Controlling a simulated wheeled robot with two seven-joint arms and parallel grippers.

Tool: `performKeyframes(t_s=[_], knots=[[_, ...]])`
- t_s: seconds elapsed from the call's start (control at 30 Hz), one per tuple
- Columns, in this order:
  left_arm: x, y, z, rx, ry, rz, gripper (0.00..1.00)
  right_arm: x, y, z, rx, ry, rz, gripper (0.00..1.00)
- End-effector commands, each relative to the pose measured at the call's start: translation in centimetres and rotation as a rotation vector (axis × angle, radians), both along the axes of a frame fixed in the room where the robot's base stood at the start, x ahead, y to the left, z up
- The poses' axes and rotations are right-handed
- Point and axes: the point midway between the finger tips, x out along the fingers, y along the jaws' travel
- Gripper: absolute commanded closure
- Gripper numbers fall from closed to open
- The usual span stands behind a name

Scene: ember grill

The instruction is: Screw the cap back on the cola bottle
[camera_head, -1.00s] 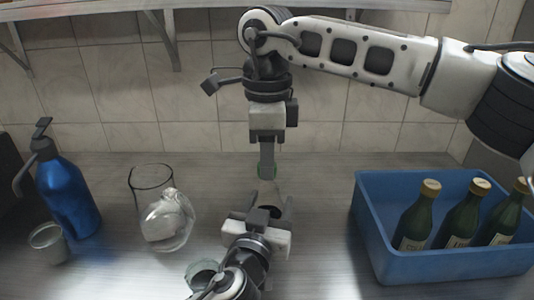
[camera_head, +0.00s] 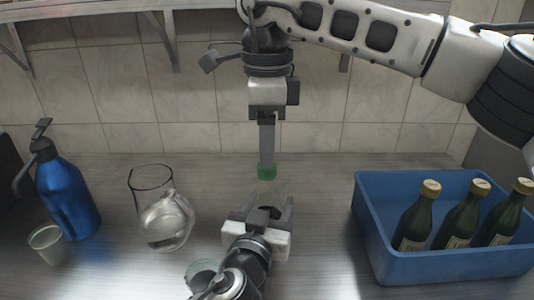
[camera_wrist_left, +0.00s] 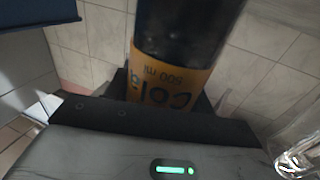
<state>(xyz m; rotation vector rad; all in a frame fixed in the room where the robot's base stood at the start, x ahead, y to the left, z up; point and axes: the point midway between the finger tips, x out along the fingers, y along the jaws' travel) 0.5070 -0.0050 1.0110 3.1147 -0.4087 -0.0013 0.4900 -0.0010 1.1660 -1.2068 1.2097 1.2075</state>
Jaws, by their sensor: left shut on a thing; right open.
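The cola bottle (camera_wrist_left: 175,75), dark with an orange label, is upside down in the left wrist view. My left gripper (camera_head: 268,214) is shut on it. In the head view, only its pale, faint neck shows above the jaws. A green cap (camera_head: 267,172) is at the top of this neck; I cannot tell how tightly it sits. My right gripper (camera_head: 267,155) points straight down just above the cap. It is open, its fingers seen edge-on, with their tips close to the cap.
A blue crate (camera_head: 450,268) with several green bottles (camera_head: 462,215) stands at right. A glass jug (camera_head: 163,215), a blue pump bottle (camera_head: 68,195) and a small cup (camera_head: 47,243) stand at left. Another round glass (camera_head: 203,273) is partly hidden by my left arm. The tiled wall is behind.

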Motion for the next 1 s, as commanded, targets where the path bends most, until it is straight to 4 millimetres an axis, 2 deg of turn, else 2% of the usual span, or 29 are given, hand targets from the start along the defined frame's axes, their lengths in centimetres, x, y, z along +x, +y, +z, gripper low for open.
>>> performKeyframes(t_s=[0.03, 0.2, 0.4, 0.53, 0.8, 0.83, 0.9, 0.93, 1.0], knots=[[0.0, 0.0, 0.0, 0.000, 0.000, 0.000, 1.00, 0.0, 0.1, 1.3, 0.000, -0.004, 0.001, 0.47], [0.0, 0.0, 0.0, 0.000, 0.000, 0.000, 1.00, 0.0, 0.1, 4.9, 0.001, -0.003, 0.001, 0.47], [0.0, 0.0, 0.0, 0.000, 0.000, 0.000, 1.00, 0.0, 0.1, 7.7, -0.001, -0.001, 0.002, 0.47], [0.0, 0.0, 0.0, 0.000, 0.000, 0.000, 1.00, 0.0, 0.0, 8.5, -0.001, 0.000, 0.001, 0.47], [0.0, 0.0, 0.0, 0.000, 0.000, 0.000, 1.00, -0.1, 0.0, 8.6, -0.001, 0.000, 0.002, 0.47], [0.0, 0.0, 0.0, 0.000, 0.000, 0.000, 0.43, -0.1, 0.0, 8.6, -0.001, 0.000, 0.002, 0.47], [0.0, 0.0, 0.0, 0.000, 0.000, 0.000, 0.24, 0.0, 0.0, 8.6, -0.001, 0.000, 0.002, 0.47], [0.0, 0.0, 0.0, 0.000, 0.000, 0.000, 0.21, 0.0, 0.0, 8.6, -0.001, 0.000, 0.002, 0.47], [0.0, 0.0, 0.0, 0.000, 0.000, 0.000, 0.21, 0.0, 0.0, 8.6, -0.001, 0.000, 0.002, 0.47]])
